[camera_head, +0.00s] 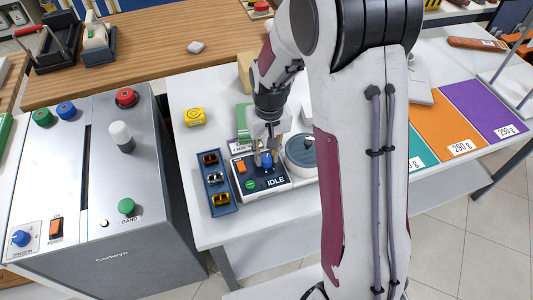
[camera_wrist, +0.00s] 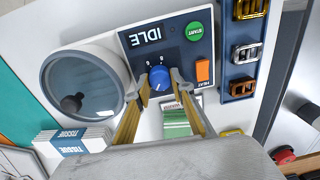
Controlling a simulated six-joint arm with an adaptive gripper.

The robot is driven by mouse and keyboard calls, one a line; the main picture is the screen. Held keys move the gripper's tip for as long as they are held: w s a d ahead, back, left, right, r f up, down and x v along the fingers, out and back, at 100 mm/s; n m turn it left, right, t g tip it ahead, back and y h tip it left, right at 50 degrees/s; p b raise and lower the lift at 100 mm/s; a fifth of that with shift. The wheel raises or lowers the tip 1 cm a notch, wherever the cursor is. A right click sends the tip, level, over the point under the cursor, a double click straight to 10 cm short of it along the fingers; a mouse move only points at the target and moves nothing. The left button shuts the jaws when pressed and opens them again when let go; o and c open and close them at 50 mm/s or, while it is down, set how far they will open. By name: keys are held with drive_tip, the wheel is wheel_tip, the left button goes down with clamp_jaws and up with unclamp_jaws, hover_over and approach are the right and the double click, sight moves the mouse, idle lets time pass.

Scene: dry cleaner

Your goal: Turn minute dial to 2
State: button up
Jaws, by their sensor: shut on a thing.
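The minute dial (camera_wrist: 159,78) is a small blue knob on the dark control panel of a small machine, with small white marks around it. In the head view the blue dial (camera_head: 267,161) shows between my fingertips. My gripper (camera_wrist: 160,80) is shut on the dial, with one finger on each side of it. In the head view my gripper (camera_head: 266,157) points down at the panel. The display (camera_wrist: 146,35) reads IDLE. The dial's exact setting is too small to read.
A green START button (camera_wrist: 194,31) and an orange HEAT switch (camera_wrist: 203,71) are close by on the panel. A round lidded pot (camera_wrist: 84,84) stands beside it. A blue tray of clips (camera_head: 217,181) lies on the other side. A tissue pack (camera_wrist: 73,141) lies near.

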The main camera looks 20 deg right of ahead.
sight(268, 158)
drive_tip(key=shift+s+m, duration=0.1)
drive_tip(key=shift+m, duration=1.3)
drive_tip(key=o, duration=1.1)
drive_tip(key=shift+r, duration=0.1)
wheel_tip(268, 158, up, 12)
drive_tip(key=shift+d, duration=0.2)
